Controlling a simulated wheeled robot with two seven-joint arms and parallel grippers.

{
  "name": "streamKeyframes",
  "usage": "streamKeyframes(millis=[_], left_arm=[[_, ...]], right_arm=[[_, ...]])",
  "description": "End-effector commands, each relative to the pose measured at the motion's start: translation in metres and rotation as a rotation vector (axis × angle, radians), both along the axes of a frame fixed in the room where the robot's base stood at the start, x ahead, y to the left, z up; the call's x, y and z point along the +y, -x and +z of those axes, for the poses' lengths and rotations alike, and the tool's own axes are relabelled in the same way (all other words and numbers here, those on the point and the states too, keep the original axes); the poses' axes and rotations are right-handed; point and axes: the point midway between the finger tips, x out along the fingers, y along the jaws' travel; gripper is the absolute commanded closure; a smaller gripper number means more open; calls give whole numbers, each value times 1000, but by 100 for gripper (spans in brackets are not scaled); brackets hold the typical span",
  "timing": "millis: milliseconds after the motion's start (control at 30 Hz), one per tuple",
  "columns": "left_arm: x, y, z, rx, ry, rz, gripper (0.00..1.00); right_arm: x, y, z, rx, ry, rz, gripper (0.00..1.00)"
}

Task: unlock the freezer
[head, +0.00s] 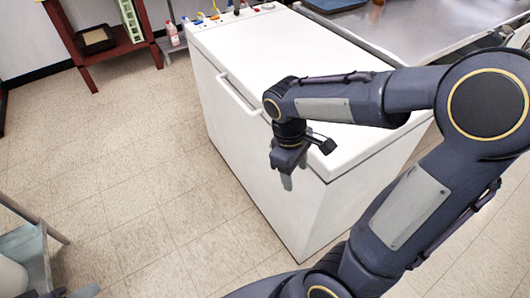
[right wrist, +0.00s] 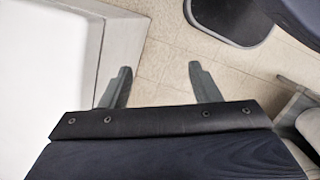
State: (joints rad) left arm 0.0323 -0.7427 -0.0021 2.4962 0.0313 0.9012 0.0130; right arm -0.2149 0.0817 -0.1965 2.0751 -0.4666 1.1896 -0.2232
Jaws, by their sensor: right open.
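The freezer (head: 262,180) is a white chest type with its lid down, in the middle of the head view. A white handle bar (head: 240,97) runs along the lid's front edge. I cannot make out a lock or a key. My right gripper (head: 287,182) points down in front of the freezer's near end, seemingly apart from it. In the right wrist view its two fingers (right wrist: 158,85) are spread with nothing between them, over the floor beside the freezer's white edge (right wrist: 108,50). My left gripper does not show.
A steel counter (head: 440,30) stands behind the freezer. Small coloured items (head: 215,12) sit at the freezer lid's far end. A red shelf (head: 112,45) stands at the back left and a grey cart (head: 25,250) at lower left. The tiled floor (head: 130,170) between is clear.

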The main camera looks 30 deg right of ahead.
Motion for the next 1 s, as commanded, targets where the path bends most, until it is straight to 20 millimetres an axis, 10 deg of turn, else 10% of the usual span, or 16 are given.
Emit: streamKeyframes(millis=[500,800,1000], left_arm=[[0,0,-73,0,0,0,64],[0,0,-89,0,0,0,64],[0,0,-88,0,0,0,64]], right_arm=[[-7,-148,-135,573,888,730,44],[33,-196,-163,717,1253,928,44],[22,-201,-163,728,1279,938,44]])
